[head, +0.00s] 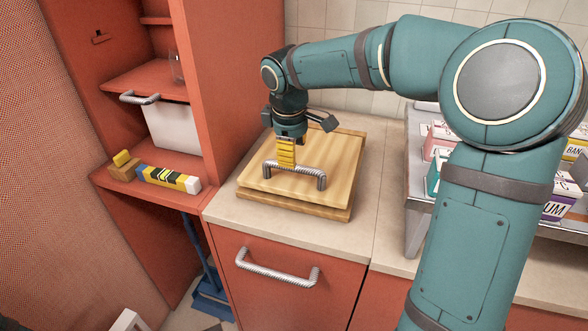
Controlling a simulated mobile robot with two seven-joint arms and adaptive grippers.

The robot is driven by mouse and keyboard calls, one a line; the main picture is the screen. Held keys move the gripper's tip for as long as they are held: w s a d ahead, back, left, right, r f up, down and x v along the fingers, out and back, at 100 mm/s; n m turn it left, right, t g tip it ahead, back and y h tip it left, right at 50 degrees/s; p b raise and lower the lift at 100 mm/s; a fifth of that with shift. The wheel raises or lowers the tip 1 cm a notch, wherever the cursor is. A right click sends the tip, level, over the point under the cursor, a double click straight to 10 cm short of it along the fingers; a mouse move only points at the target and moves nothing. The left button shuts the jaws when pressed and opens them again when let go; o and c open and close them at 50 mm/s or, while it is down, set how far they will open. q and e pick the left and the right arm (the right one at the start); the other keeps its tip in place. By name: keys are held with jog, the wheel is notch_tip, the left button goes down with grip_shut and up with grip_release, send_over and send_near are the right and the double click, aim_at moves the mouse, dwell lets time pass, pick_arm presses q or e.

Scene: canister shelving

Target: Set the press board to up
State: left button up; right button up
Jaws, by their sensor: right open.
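The press board (331,152) is a light wooden square with a ribbed metal handle (297,168) at its front edge. It lies low and nearly flat over a wooden base (290,206) on the counter. My right gripper (286,158) points down from above at the middle of the handle, with its yellow ribbed finger pads at the bar. The jaws are open. The wrist hides part of the board's back, and I cannot tell if the pads touch the bar. My left gripper is out of view.
Left of the counter (225,212), red shelving (150,78) holds a white bin (172,127) and a striped yellow, black and white item (168,180). Right, a metal rack (416,225) holds several boxes beside my arm. A drawer handle (277,270) juts out below the counter.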

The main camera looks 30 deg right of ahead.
jog(key=shift+w+d+f+b, duration=0.1)
jog(key=shift+w+f+b, duration=0.1)
jog(key=shift+f, duration=0.7)
jog(key=shift+w+d+f+b, duration=0.1)
jog(key=shift+d+f+b, duration=0.1)
jog(key=shift+f, duration=0.7)
jog(key=shift+w+d+f+b, duration=0.1)
jog(key=shift+f+b, duration=0.1)
jog(key=shift+f, duration=0.7)
grip_shut()
